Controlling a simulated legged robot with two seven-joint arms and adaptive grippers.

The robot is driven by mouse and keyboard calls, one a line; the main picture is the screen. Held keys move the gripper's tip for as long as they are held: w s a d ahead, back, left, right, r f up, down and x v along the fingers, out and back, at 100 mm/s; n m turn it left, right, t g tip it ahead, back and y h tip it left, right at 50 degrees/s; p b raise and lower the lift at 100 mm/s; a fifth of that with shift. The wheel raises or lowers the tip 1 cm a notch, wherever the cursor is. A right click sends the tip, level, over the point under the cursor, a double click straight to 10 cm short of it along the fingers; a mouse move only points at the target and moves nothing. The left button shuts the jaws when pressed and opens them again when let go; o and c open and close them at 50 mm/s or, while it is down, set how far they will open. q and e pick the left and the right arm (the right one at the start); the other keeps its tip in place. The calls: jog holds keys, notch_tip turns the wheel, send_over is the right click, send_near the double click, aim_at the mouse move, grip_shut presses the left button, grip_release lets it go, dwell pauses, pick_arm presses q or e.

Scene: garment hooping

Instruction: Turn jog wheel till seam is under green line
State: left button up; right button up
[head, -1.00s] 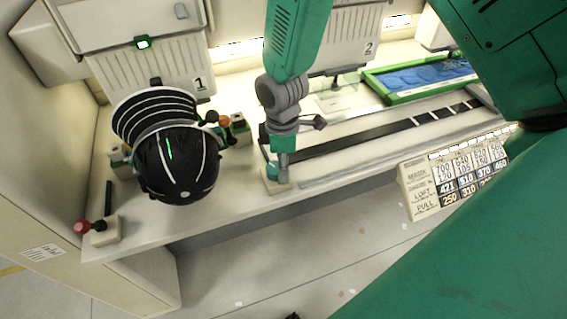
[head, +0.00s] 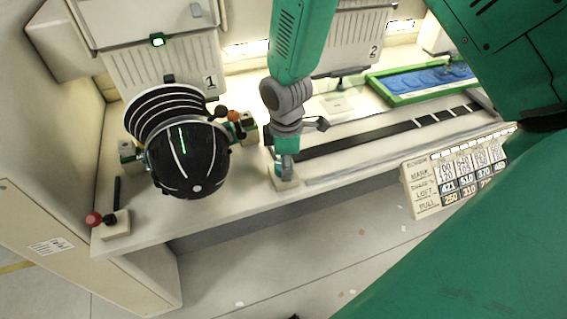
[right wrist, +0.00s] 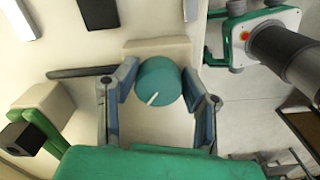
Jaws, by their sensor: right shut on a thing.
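The jog wheel (right wrist: 158,84) is a teal round knob with a white mark, on a pale base near the bench's front edge. My right gripper (head: 286,160) comes down over it in the head view. In the right wrist view its two fingers press the wheel from both sides, so it is shut on the wheel. The black garment (head: 205,168) with white lines is stretched over a rounded form at the left. A short green line (head: 183,138) shows on its upper face. A thin white line runs down the garment just left of the green line. My left gripper is out of view.
A red-knobbed lever box (head: 114,223) stands at the bench's left front corner. A green-framed blue tray (head: 408,82) lies at the back right. A number board (head: 421,190) hangs at the front right. A dark strip (head: 360,140) runs along the bench.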

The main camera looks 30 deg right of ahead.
aim_at(280, 164)
jog(key=shift+w+a+r, duration=0.15)
jog(key=shift+w+a, duration=0.2)
jog(key=shift+w, duration=0.1)
dwell(0.9)
jog(key=o, duration=1.1)
jog(key=shift+o, duration=0.2)
jog(key=shift+a, duration=0.1)
jog(key=shift+s, duration=0.1)
notch_tip(280, 164, up, 12)
jog(key=shift+a, duration=0.15)
